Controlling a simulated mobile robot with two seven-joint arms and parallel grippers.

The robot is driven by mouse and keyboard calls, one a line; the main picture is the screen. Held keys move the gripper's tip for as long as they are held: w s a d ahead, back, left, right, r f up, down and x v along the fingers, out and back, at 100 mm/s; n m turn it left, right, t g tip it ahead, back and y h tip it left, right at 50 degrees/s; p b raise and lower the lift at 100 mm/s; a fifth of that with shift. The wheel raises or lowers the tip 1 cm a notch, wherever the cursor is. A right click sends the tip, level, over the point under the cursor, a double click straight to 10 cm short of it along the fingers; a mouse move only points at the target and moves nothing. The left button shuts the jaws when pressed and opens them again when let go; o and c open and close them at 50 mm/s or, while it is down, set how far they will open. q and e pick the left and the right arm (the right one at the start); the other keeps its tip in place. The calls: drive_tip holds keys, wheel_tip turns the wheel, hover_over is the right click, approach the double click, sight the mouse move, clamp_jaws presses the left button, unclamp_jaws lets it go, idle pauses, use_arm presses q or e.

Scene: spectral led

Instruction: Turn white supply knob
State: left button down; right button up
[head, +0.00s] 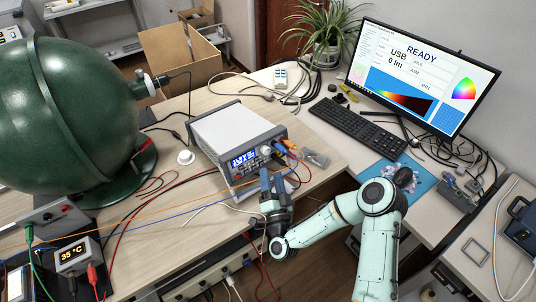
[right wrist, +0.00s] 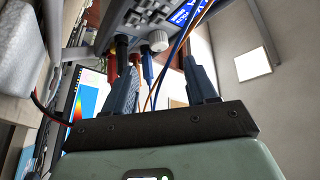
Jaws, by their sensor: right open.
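The power supply (head: 222,128) is a light grey box with a lit blue display (head: 243,159) on its front, standing on the wooden table. Its white knob (head: 266,150) shows small on the front panel. In the right wrist view the white knob (right wrist: 158,41) is round and ribbed, ahead of the fingers. My right gripper (head: 272,176) is in front of the supply's lower front. Its two fingers (right wrist: 164,82) are open and apart, with nothing clamped between them; they do not touch the knob. My left gripper is not in view.
Orange and blue cables (right wrist: 178,45) hang from the supply's sockets near and between my fingers. A large green sphere (head: 70,110) stands at left. A small white round piece (head: 186,157) lies left of the supply. Keyboard (head: 357,128) and monitor (head: 420,80) are at right.

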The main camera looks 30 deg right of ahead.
sight(267, 152)
drive_tip(key=p+x, duration=0.1)
drive_tip(key=x, duration=0.6)
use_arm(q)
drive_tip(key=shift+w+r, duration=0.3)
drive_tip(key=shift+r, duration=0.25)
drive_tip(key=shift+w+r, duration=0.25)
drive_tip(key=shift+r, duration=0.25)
use_arm(e)
drive_tip(key=c, duration=1.1)
drive_tip(key=shift+o, duration=0.2)
drive_tip(key=shift+d+f+n+t+y+b, duration=0.1)
drive_tip(key=shift+f+n+t+y+b, duration=0.35)
drive_tip(key=shift+b, duration=0.35)
drive_tip(key=shift+r+n+b, duration=0.2)
drive_tip(key=shift+n+b, duration=0.15)
drive_tip(key=shift+b, duration=0.05)
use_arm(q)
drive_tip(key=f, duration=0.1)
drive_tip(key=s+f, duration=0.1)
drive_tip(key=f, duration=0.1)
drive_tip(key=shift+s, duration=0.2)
use_arm(e)
drive_tip(key=shift+r, duration=0.1)
